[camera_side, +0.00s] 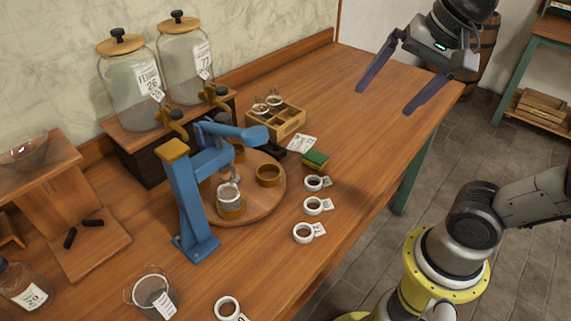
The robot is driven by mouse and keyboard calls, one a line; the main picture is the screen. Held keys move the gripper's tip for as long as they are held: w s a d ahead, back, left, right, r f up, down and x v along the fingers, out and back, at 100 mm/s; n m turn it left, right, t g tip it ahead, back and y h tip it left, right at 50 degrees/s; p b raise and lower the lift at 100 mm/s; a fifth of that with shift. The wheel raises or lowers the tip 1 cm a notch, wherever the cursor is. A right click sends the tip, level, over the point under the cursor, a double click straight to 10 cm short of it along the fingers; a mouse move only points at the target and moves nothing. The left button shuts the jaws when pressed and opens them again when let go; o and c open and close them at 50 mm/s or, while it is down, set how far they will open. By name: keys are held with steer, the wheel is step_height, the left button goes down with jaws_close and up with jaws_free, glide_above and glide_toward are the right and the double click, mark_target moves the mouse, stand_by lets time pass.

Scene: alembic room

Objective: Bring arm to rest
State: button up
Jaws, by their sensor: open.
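My gripper (391,84) is in the upper right of the side view, raised above the table's right end. Its two long dark fingers are spread wide apart and point down to the left. Nothing is between them. It is clear of everything on the table. The upper part of my arm is cut off by the top edge of the picture.
The wooden table (375,105) is bare at its right end. A blue press (187,200) stands by a round wooden board (270,200). Glass jars (185,65), a divided crate (291,125), a sponge (316,160) and several white rings (303,232) stand around it.

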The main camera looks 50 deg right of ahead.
steer(key=s+f+n, duration=0.4)
steer(key=f+n, duration=0.4)
steer(key=n, duration=0.4)
steer(key=shift+d+f+t, duration=0.2)
steer(key=shift+f+t, duration=0.1)
